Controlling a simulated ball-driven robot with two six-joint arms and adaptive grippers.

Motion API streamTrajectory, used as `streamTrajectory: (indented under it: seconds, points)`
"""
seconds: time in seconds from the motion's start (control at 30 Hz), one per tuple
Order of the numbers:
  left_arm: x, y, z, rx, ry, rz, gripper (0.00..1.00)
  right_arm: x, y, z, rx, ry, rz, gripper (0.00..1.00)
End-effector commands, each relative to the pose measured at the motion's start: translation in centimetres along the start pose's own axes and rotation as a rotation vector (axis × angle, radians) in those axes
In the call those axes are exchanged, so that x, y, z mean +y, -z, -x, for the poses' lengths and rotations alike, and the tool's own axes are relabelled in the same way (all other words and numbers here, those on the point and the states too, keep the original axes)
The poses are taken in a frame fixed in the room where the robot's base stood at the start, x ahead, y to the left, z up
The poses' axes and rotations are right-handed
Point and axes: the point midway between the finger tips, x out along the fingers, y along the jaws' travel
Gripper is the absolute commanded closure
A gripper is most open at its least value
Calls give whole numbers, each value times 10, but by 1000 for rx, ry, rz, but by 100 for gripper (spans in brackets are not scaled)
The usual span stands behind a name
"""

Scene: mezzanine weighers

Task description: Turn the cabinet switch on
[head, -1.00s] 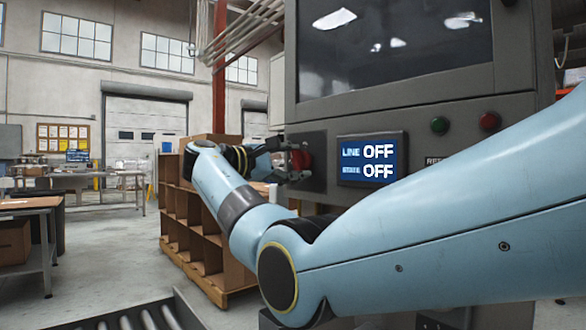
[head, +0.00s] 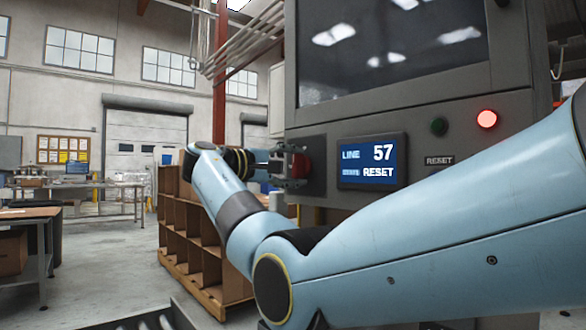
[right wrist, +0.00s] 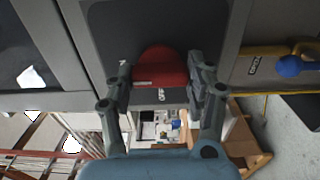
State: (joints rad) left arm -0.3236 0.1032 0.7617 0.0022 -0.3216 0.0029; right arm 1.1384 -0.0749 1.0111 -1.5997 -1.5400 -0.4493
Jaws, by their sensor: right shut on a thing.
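The cabinet (head: 400,115) is grey, with a dark screen above a control panel. Its switch is a red knob (head: 301,166) on a dark plate at the panel's left; it also shows in the right wrist view (right wrist: 160,67). My right gripper (head: 291,166) is at the knob, shut on it, with one finger on each side in the right wrist view (right wrist: 160,86). The small blue display (head: 371,163) reads LINE 57 and RESET. The red lamp (head: 487,119) is lit and the green button (head: 439,127) is dark. My left gripper is not seen.
A wooden shelf unit (head: 190,245) with compartments stands left of the cabinet, behind my forearm. Workbenches (head: 30,214) stand at the far left. Conveyor rollers (head: 160,320) show at the bottom. The floor between benches and shelf is clear.

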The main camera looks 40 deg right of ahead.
Motion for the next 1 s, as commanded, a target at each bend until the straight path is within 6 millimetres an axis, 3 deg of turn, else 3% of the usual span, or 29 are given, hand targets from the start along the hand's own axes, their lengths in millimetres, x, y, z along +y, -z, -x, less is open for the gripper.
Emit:
streamTrajectory:
  seconds: [0.2,0.23,0.4,0.77,1.0]
  points:
    - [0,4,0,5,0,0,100,-2,0,1,0,4,0,78]
    - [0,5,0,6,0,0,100,-2,0,1,0,4,0,45]
    - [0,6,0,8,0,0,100,-2,0,1,0,3,0,22]
    - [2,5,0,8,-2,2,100,-1,0,5,1,2,0,21]
    - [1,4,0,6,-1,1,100,-1,1,50,4,3,0,21]
